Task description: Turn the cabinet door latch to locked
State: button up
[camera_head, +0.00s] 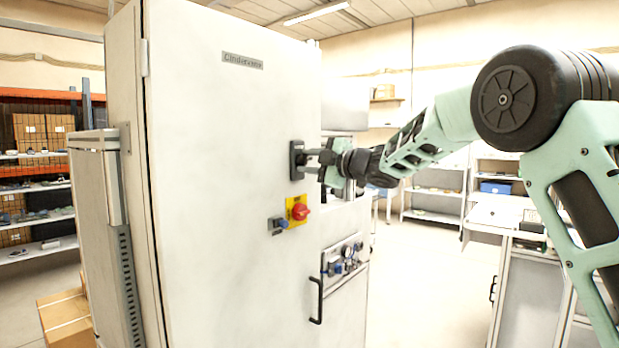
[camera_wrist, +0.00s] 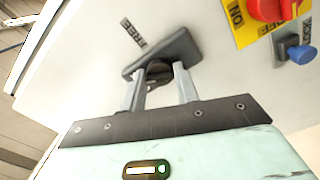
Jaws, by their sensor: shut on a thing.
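The cabinet door latch (camera_head: 297,160) is a dark grey piece on the white cabinet door (camera_head: 225,190), at its right side. In the wrist view the latch (camera_wrist: 170,50) shows as a slanted grey bar with a dark round part below it. A label reading FREE (camera_wrist: 133,33) lies beside the bar's upper left. My gripper (camera_head: 310,161) reaches the latch from the right. Its two fingers (camera_wrist: 160,82) are shut on the latch, one on each side of the dark part. The fingers and the bar partly hide where they touch.
Below the latch are a red knob on a yellow plate (camera_head: 299,210) and a blue knob (camera_head: 280,224) with a small label. A control panel (camera_head: 343,258) and a black handle (camera_head: 316,300) sit lower right.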

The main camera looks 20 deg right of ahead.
jog(key=shift+f+n+b, duration=0.1)
jog(key=shift+n+b, duration=1.9)
jog(key=shift+n, duration=0.3)
jog(key=o, duration=1)
jog(key=b+v, duration=0.3)
jog(key=v, duration=1.4)
jog(key=shift+s+d+b, duration=0.1)
jog(key=shift+s+b, duration=0.05)
jog(key=shift+b, duration=0.25)
